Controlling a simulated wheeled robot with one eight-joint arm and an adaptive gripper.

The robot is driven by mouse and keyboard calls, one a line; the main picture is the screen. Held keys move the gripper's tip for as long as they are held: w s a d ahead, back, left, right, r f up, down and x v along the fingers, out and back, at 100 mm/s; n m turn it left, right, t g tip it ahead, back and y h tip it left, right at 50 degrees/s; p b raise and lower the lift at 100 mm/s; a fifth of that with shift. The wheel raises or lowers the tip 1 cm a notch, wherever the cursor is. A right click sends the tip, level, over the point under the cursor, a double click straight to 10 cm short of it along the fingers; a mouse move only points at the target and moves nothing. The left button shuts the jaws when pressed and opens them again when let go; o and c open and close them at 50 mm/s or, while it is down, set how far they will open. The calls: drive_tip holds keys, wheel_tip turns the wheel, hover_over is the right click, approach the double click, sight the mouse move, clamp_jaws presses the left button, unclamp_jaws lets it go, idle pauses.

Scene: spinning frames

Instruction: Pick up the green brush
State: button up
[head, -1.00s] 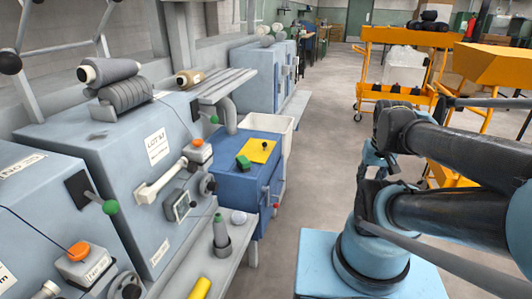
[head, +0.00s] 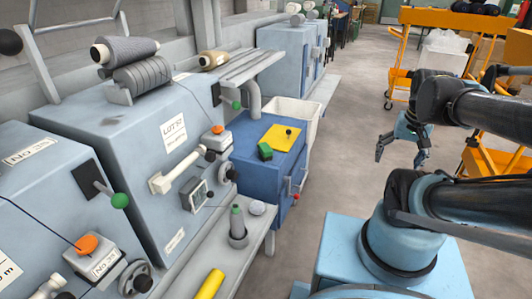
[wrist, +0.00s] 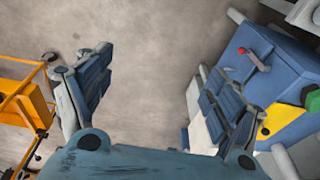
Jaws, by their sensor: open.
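The green brush (head: 265,151) appears as a small green block on a yellow cloth (head: 282,137), on top of the blue cabinet (head: 252,131). In the wrist view a green piece (wrist: 313,98) shows at the right edge, by the yellow patch (wrist: 263,132). My gripper (head: 400,158) is open and empty, pointing down over the floor to the right of the cabinet in the head view. In the wrist view the two fingers (wrist: 150,82) are spread wide with only bare floor between them; the right finger overlaps part of the cabinet.
A dark knob stands on the yellow cloth near the brush. A white bin (head: 300,113) is behind the cabinet. Grey-blue machines (head: 125,140) and a bench with a yellow cylinder (head: 209,284) are at left. An orange trolley (head: 430,18) is at back right. The aisle floor is open.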

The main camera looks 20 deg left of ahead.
drive_tip(key=w+a+r+m, duration=0.3)
drive_tip(key=w+a+r, duration=0.3)
drive_tip(key=w+a, duration=0.3)
drive_tip(key=m+g, duration=0.3)
drive_tip(key=m, duration=0.3)
hover_over(265, 146)
drive_tip(key=shift+y, duration=0.4)
drive_tip(key=f, duration=1.2)
drive_tip(key=shift+w+d+f, duration=0.2)
drive_tip(key=shift+d+f, duration=0.05)
drive_tip(key=shift+s+a+f, duration=0.1)
drive_tip(key=shift+s+f, duration=0.1)
drive_tip(key=shift+f, duration=1.25)
drive_tip(key=shift+s+a+f, duration=0.1)
drive_tip(key=shift+s+f, duration=0.05)
drive_tip(key=shift+f, duration=1.3)
drive_tip(key=c, duration=1.2)
drive_tip(key=shift+c, duration=0.2)
